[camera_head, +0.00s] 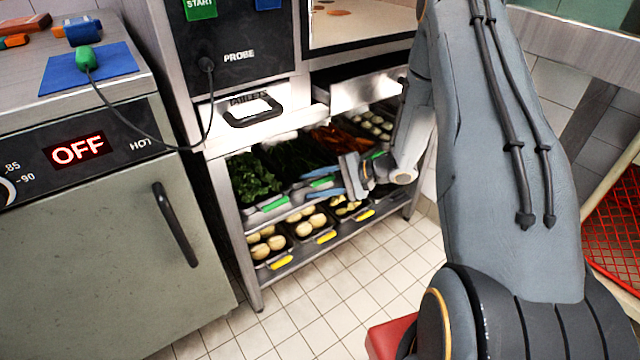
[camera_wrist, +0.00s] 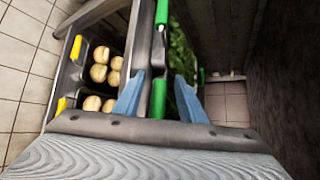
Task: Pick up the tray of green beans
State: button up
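The tray of green beans (camera_head: 290,154) sits on the upper level of the rack, between a tray of leafy greens (camera_head: 255,177) on the left and a tray of carrots (camera_head: 335,136) on the right. Its green handle (camera_head: 322,182) faces the front. My gripper (camera_head: 335,187) is at this handle, with its blue fingers apart. In the wrist view, the green handle (camera_wrist: 158,100) lies between the two open fingertips (camera_wrist: 158,98), with gaps visible on both sides. The beans are hard to make out in the wrist view, where leafy greens (camera_wrist: 182,50) show beyond the handles.
Yellow-handled trays (camera_head: 326,237) with round pale food stand on the lower level. A pale-food tray (camera_head: 375,125) is right of the carrots. An open metal drawer (camera_head: 360,94) juts out above the trays. An oven (camera_head: 110,240) reading OFF stands left.

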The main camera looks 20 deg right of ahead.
grip_shut()
jog(key=shift+s, duration=0.2)
jog(key=shift+s+d+p, duration=0.25)
jog(key=shift+s+p, duration=0.2)
jog(key=shift+s, duration=0.3)
jog(key=shift+s+d+p, duration=0.3)
jog(key=shift+s+p, duration=0.1)
jog(key=shift+s, duration=0.35)
jog(key=shift+s+d+p, duration=0.25)
jog(key=shift+s+p, duration=0.2)
jog(key=shift+s, duration=0.3)
grip_release()
